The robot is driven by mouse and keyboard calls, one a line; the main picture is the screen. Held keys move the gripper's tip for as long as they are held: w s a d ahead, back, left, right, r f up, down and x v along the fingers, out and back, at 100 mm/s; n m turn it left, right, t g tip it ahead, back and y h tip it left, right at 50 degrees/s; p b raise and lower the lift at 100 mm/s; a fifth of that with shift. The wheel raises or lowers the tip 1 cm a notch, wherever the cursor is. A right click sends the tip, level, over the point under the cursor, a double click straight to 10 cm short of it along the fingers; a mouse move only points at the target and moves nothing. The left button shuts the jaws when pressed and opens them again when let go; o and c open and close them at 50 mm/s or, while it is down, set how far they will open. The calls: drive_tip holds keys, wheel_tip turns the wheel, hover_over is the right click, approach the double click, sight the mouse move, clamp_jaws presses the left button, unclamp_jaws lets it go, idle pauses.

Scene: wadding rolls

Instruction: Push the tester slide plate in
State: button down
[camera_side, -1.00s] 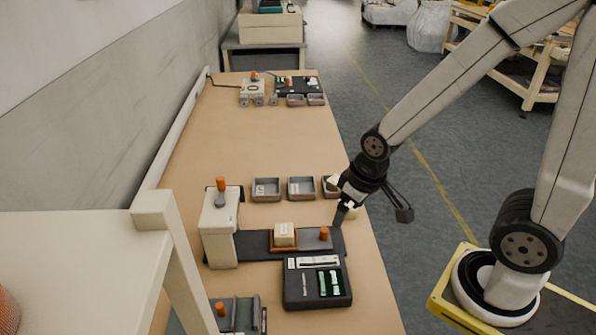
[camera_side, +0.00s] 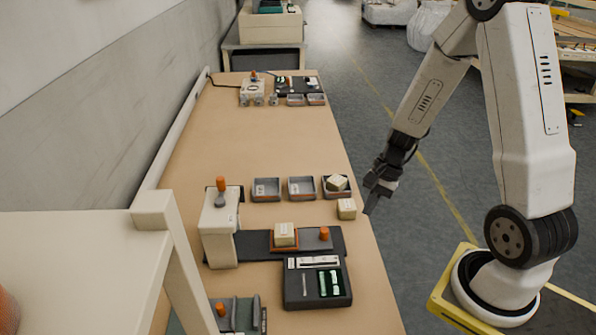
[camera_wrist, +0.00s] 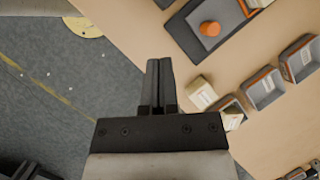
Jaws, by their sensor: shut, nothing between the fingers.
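The tester slide plate (camera_side: 312,240) is a grey plate on a dark base, with an orange knob (camera_side: 324,233) at its right end. A cream block sits in an orange-edged holder (camera_side: 284,236) on it. The tester's pale upright body (camera_side: 220,228) with an orange-topped lever stands at the left end. My gripper (camera_side: 370,208) is shut and empty, beyond the table's right edge, apart from the plate. In the wrist view, the shut fingers (camera_wrist: 158,85) point toward the table edge, and the knob (camera_wrist: 209,28) shows at upper right.
A loose cream block (camera_side: 346,209) stands on the table near the right edge. Several grey trays (camera_side: 301,188) line up behind the plate; the right one holds a block (camera_side: 336,183). A black display unit (camera_side: 317,284) lies in front of the plate.

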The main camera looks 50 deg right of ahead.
sight(281, 228)
drive_tip(key=d+f+m+t+y, duration=0.2)
drive_tip(key=d+f+m+t, duration=0.1)
drive_tip(key=d+m, duration=0.5)
drive_tip(key=shift+w+f+m+t, duration=0.35)
drive_tip(key=shift+w+m+t, duration=0.1)
drive_tip(key=shift+m+t, duration=0.3)
drive_tip(key=shift+a, duration=0.1)
drive_tip(key=x, duration=1)
drive_tip(key=shift+a, duration=0.15)
drive_tip(key=shift+w+a, duration=0.6)
drive_tip(key=shift+a, duration=0.2)
drive_tip(key=shift+w+a, duration=0.55)
drive_tip(key=shift+a, duration=0.15)
drive_tip(key=shift+r, duration=0.1)
drive_tip(key=w+a, duration=1)
drive_tip(key=shift+w+a, duration=0.25)
drive_tip(key=shift+a, duration=0.05)
